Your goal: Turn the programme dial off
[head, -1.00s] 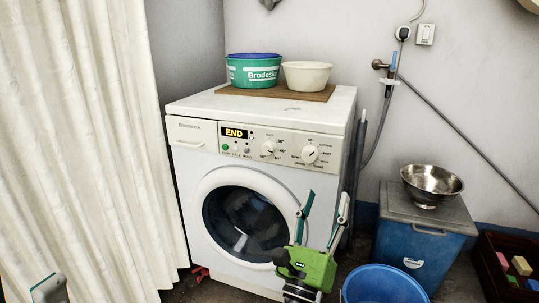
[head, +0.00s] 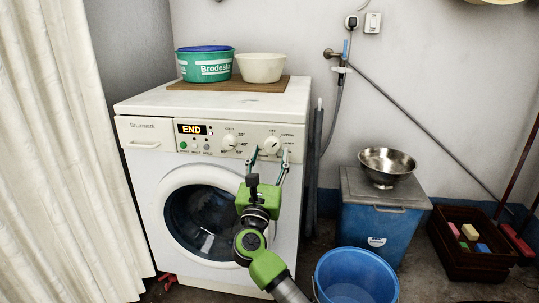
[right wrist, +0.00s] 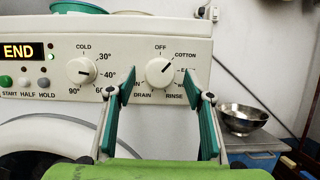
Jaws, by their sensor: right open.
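The white washing machine (head: 135,180) stands against the wall, its display (head: 191,129) reading END. The programme dial (head: 272,145) is the right-hand knob on its panel. In the right wrist view the programme dial (right wrist: 160,72) is round and white, with OFF printed above it and COTTON at upper right. Its mark slants to the upper right, toward COTTON. My right gripper (head: 269,158) is open and empty in front of the panel. In the right wrist view its fingers (right wrist: 160,88) frame the dial on both sides; contact cannot be told. My left gripper is out of view.
The temperature dial (right wrist: 80,71) sits left of the programme dial, close to my left-hand finger. Buttons (right wrist: 25,82) lie further left. Two tubs stand on a board (head: 225,88) on the machine. A blue bucket (head: 355,275) and a blue box (head: 370,225) stand to the right.

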